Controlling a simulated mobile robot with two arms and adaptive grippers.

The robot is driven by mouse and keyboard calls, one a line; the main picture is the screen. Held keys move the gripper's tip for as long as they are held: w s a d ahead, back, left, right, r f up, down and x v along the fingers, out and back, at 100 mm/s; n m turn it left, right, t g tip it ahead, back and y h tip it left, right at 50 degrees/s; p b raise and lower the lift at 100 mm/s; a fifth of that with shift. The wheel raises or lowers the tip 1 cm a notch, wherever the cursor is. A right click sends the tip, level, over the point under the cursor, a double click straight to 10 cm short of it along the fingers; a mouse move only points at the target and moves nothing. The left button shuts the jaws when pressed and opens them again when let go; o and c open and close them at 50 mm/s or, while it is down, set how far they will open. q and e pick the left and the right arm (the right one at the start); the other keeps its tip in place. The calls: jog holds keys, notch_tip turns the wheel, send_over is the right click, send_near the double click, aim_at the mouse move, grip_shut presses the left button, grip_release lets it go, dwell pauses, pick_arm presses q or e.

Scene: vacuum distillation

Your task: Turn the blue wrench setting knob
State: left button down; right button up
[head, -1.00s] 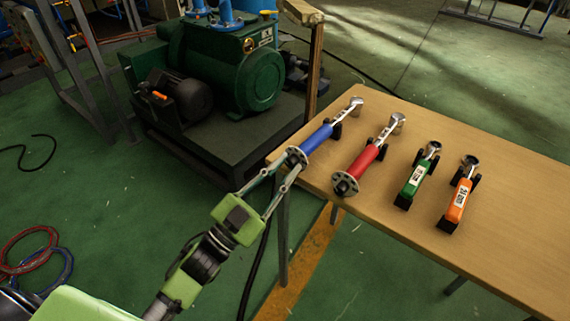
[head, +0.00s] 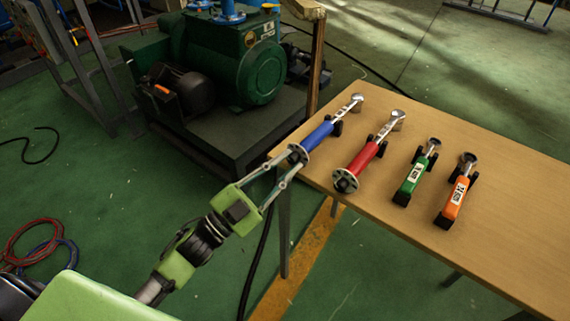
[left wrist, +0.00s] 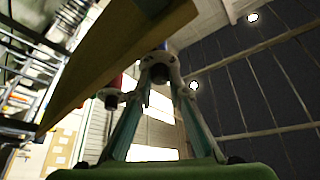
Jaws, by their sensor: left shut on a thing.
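The blue wrench (head: 320,135) lies on the table near its left edge, its silver head pointing away. Its round metal setting knob (head: 297,155) is at the near end, at the table edge. My left gripper (head: 290,166) reaches in from the left and is shut on this knob, with a finger on either side. In the left wrist view the fingers close around the knob (left wrist: 160,72), and the table edge hides most of the wrench. My right gripper does not show.
A red wrench (head: 362,158) lies just right of the blue one, with its own knob (head: 345,182). A green tool (head: 412,180) and an orange tool (head: 456,198) lie further right. The wooden table (head: 510,200) is bare at the right. A green pump (head: 245,65) stands behind left.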

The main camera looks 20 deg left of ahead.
pick_arm(q)
jog(key=c, duration=1.9)
grip_release()
jog(key=shift+s+f, duration=0.1)
jog(key=shift+s, duration=0.05)
jog(key=v, duration=1.1)
jog(key=shift+s+a+f, duration=0.1)
jog(key=shift+s+a, duration=0.1)
jog(key=shift+s, duration=0.05)
jog(key=shift+w, duration=0.1)
